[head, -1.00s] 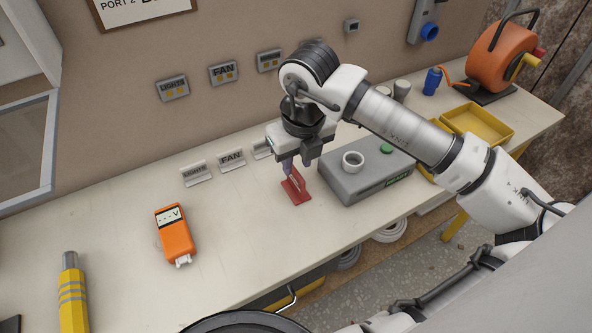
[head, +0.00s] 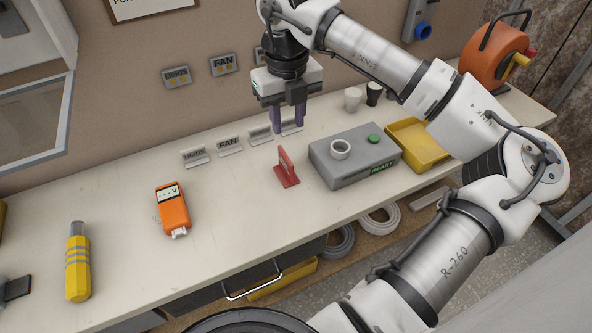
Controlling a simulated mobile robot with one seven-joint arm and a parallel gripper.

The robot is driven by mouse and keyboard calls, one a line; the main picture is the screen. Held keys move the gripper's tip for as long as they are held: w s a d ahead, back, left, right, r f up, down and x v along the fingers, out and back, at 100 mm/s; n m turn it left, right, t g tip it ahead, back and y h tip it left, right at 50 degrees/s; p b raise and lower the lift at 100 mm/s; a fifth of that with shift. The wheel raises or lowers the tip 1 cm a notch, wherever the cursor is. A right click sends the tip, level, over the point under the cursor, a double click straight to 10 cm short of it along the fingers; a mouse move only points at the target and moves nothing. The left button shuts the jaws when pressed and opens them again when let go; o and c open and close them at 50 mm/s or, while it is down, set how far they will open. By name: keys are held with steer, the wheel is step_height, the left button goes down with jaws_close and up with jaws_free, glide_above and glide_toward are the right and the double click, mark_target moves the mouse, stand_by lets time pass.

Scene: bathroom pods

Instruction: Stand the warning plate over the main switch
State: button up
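The red plate (head: 287,170), which looks like the warning plate, stands upright on its flat foot on the bench, left of a grey box. My gripper (head: 288,118) is above and behind it, clear of it. Its two purple fingers are apart with nothing between them. I cannot tell which one is the main switch.
Small label stands (head: 195,157) line the back of the bench. An orange meter (head: 173,208), a yellow torch (head: 77,262) and a yellow tray (head: 418,150) also lie here. The front middle bench is clear.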

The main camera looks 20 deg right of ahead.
mark_target(285, 155)
steer(key=f+p, duration=0.1)
steer(key=f, duration=0.3)
steer(key=f+p, duration=0.1)
steer(key=f, duration=0.3)
steer(key=shift+w+f, duration=0.2)
steer(key=shift+f, duration=0.05)
steer(key=f+p, duration=0.1)
steer(key=f, duration=0.2)
steer(key=f+p, duration=0.1)
steer(key=shift+w+a+f+p, duration=0.2)
steer(key=shift+w+f+p, duration=0.1)
steer(key=shift+f, duration=0.5)
jaws_close()
